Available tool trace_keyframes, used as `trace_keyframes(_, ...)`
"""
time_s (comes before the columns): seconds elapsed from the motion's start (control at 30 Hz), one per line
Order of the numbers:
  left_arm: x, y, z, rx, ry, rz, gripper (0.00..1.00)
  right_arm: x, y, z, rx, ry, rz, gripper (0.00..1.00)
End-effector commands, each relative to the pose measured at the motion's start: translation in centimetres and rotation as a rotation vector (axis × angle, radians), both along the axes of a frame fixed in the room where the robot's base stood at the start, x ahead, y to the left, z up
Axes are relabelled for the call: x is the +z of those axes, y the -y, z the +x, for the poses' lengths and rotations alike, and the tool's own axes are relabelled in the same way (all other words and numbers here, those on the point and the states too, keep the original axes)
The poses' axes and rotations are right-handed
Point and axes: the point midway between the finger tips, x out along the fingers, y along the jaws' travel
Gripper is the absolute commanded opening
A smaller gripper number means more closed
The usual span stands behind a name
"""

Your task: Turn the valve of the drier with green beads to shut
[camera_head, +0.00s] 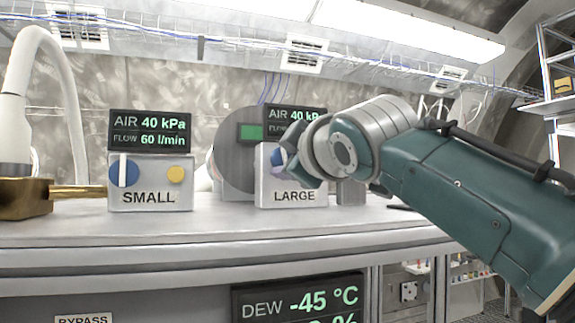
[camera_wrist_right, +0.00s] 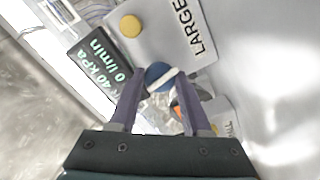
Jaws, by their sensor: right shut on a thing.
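The LARGE box (camera_head: 294,186) stands on the bench in the head view, its blue knob mostly hidden by my right gripper (camera_head: 297,168). In the right wrist view, my right gripper (camera_wrist_right: 160,92) has its two fingers closed around the LARGE box's blue knob (camera_wrist_right: 158,72), which carries a white bar. The SMALL box (camera_head: 150,198) stands to the left, with a blue knob (camera_head: 124,171) whose white bar is upright. I cannot make out green beads in either view. My left gripper is not in view.
Screens above both boxes show 40 kPa; the SMALL screen (camera_head: 150,131) reads 60 l/min. A yellow button (camera_wrist_right: 130,26) sits beside the gripped knob. A white hose (camera_head: 45,75) and brass fitting (camera_head: 25,198) stand at left. The bench front (camera_head: 200,235) is clear.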

Motion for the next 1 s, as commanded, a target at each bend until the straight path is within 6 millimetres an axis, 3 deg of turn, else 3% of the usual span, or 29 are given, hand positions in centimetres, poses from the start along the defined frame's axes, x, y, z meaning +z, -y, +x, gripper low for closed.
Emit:
trace_keyframes(0.4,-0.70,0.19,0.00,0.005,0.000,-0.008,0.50,-0.16,0.12,0.05,-0.004,-0.055,0.163,0.00)
trace_keyframes(0.93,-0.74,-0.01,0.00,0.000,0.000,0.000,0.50,-0.16,0.14,0.07,-0.004,-0.062,0.183,0.00)
trace_keyframes(0.97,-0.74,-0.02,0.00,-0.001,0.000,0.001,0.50,-0.16,0.15,0.06,-0.004,-0.062,0.183,0.52)
trace_keyframes(1.0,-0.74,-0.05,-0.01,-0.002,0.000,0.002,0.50,-0.15,0.14,0.06,-0.004,-0.062,0.183,0.56)
